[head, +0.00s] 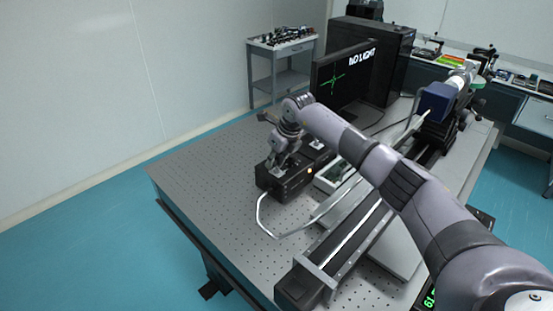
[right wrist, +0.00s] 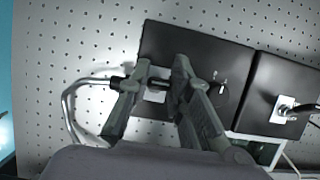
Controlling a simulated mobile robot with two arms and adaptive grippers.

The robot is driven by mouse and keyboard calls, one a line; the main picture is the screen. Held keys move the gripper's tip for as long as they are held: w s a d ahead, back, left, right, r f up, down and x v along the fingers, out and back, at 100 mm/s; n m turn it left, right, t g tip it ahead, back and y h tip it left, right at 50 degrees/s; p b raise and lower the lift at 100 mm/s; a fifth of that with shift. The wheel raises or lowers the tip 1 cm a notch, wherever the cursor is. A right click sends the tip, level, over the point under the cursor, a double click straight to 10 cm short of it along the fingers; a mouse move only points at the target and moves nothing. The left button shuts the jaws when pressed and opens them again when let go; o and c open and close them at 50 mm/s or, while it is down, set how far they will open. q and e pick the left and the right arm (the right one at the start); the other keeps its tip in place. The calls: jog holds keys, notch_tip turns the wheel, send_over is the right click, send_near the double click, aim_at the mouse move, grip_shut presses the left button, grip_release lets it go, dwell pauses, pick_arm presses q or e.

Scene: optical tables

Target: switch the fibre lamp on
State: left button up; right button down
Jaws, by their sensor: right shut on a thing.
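The fibre lamp looks to be a black box (head: 286,183) on the perforated optical table; its top also shows in the right wrist view (right wrist: 215,65). A pale plate (right wrist: 155,96) with a dark switch lever sits on it. My right gripper (head: 279,163) reaches down onto this box from above. In the right wrist view its fingers (right wrist: 160,75) are closed around the dark lever, which they partly hide. The monitor (head: 342,78) reads "NO LIGHT" beside a green cross. My left gripper is not in view.
A second black box (right wrist: 282,90) with a similar plate and lever stands close beside the first. A bent pale light guide (head: 262,220) loops off the box over the table (head: 205,175). A long dark rail (head: 335,255) lies in front. The table's left part is clear.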

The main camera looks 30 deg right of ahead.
aim_at(276, 160)
jog(key=shift+w+a+f+g+h+b, duration=0.1)
jog(key=shift+w+f+g+h+b, duration=0.1)
jog(key=shift+g+b, duration=0.4)
jog(key=shift+w+a+f+g+h+b, duration=0.1)
jog(key=shift+w+g+h+b, duration=0.1)
jog(key=shift+g+b, duration=0.4)
jog(key=shift+d+g, duration=0.1)
jog(key=shift+g, duration=0.2)
jog(key=c, duration=1.4)
grip_release()
jog(key=shift+c, duration=0.2)
notch_tip(276, 160, up, 12)
jog(key=s, duration=0.1)
jog(key=shift+s+d, duration=0.15)
jog(key=shift+d, duration=0.05)
